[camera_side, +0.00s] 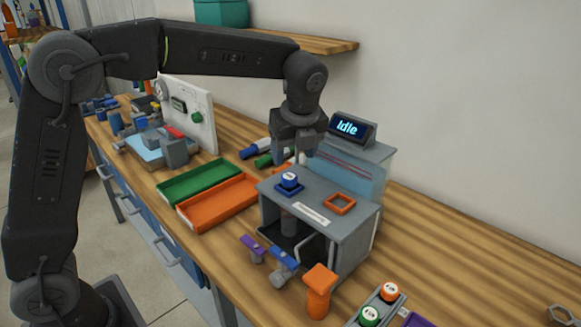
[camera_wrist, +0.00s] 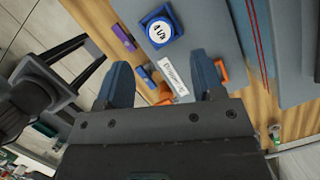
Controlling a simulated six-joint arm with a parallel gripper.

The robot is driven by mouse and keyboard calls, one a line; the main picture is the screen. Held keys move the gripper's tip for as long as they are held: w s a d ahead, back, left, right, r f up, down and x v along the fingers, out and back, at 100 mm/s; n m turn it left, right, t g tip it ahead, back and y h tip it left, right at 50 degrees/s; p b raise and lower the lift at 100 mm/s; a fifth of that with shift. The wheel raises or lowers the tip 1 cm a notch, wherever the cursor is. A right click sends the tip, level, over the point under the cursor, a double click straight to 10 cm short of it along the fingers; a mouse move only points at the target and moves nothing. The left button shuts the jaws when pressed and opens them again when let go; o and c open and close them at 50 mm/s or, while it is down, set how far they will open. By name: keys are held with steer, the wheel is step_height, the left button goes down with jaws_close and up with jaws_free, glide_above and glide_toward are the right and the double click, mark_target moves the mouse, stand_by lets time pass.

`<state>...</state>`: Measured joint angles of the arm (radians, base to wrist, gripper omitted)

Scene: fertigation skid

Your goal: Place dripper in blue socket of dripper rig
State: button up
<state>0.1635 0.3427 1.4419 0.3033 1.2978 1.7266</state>
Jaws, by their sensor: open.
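The dripper rig (camera_side: 318,222) is a grey box with two square sockets on top. A blue dripper (camera_side: 288,179) with a white top sits upright in the blue socket (camera_side: 290,191). In the wrist view the dripper (camera_wrist: 158,29) shows a label reading about "4 L/h", inside the square blue socket frame (camera_wrist: 177,16). The orange socket (camera_side: 340,204) beside it is empty. My gripper (camera_side: 296,158) is open and empty above the rig top, apart from the dripper. In the wrist view its fingers (camera_wrist: 163,83) are spread, and the right one partly hides the orange socket (camera_wrist: 222,70).
A display (camera_side: 351,127) reading "Idle" stands behind the rig top. Purple (camera_side: 252,248), blue (camera_side: 284,257) and orange (camera_side: 319,289) handles stick out in front. Green (camera_side: 198,180) and orange (camera_side: 219,202) trays lie empty to the left. A rack (camera_side: 377,309) holds orange and green drippers.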

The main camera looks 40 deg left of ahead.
steer(key=s+r+n+t+h, duration=0.1)
steer(key=s+r+n, duration=0.6)
steer(key=s, duration=0.2)
steer(key=s+a+f+n+t+h, duration=0.1)
steer(key=s+f+n, duration=0.2)
steer(key=s+n, duration=0.4)
steer(key=s+a+f+n+t+h, duration=0.1)
steer(key=s+f+n, duration=0.3)
steer(key=s+n, duration=0.4)
steer(key=shift+s+a+n+t, duration=0.15)
steer(key=shift+s+n+t, duration=0.15)
steer(key=shift+s+t, duration=0.35)
